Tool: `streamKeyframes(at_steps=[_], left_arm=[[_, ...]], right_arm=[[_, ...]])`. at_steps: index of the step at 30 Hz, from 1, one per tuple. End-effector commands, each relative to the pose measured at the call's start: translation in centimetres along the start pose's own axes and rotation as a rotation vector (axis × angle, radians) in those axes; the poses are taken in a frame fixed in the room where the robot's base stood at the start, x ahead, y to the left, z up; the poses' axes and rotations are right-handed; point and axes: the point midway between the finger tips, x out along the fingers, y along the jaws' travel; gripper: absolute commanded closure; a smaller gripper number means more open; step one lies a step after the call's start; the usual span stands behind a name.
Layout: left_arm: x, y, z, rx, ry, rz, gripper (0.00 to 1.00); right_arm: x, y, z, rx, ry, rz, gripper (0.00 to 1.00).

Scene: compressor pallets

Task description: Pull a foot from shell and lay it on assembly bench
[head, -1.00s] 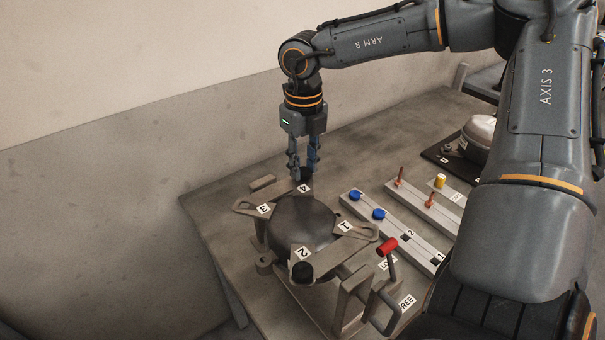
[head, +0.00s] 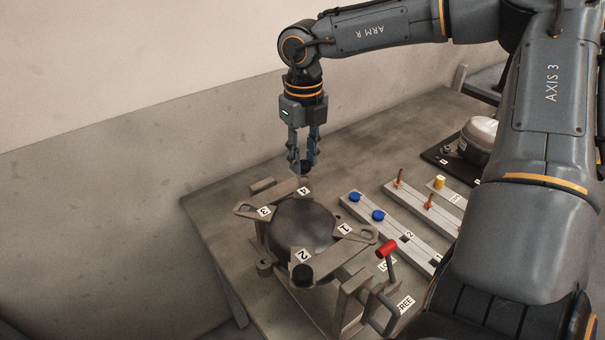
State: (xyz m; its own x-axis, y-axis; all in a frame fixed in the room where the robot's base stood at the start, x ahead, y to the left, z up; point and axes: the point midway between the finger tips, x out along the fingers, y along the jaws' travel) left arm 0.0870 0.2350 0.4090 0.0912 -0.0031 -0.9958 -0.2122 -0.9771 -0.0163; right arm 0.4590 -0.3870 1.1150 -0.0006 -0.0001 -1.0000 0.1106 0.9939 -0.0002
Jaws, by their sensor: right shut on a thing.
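The dark round shell (head: 302,225) sits in a fixture on the assembly bench (head: 230,195), with bracket arms labelled 1 to 4 around it. A black foot (head: 302,276) sits on the arm labelled 2. The ends of arms 1 and 3 show open slots with no foot. My right gripper (head: 302,163) points down behind the arm labelled 4. It is shut on a small black foot (head: 304,168), which appears just above that arm's end. The exact gap below the foot is hard to tell. My left gripper is not in view.
A clamp with a red handle (head: 386,247) stands at the front. Light rails with blue caps (head: 378,215), orange pins (head: 398,178) and a yellow piece (head: 439,181) lie to the right. A second, silver shell (head: 478,138) sits farther back. Bench space behind the rails is clear.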

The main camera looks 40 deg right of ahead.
Motion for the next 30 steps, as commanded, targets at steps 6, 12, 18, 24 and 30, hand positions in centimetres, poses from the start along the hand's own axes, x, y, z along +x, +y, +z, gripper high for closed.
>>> streamKeyframes(at_steps=[6, 12, 18, 24, 30], left_arm=[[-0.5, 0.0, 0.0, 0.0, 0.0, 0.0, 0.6], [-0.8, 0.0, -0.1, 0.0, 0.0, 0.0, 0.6], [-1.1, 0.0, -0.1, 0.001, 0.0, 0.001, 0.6], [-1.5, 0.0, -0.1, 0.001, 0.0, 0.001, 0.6], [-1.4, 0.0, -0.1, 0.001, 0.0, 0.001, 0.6]], right_arm=[[-1.0, 0.0, 0.0, 0.0, -0.001, 0.0, 1.0], [-1.8, 0.0, 0.0, 0.0, -0.001, 0.0, 1.0], [-2.6, 0.0, 0.0, 0.001, 0.0, 0.0, 1.0], [-3.3, 0.0, 0.0, 0.001, 0.0, 0.0, 1.0], [-3.4, 0.0, 0.0, 0.001, 0.0, 0.001, 1.0]])
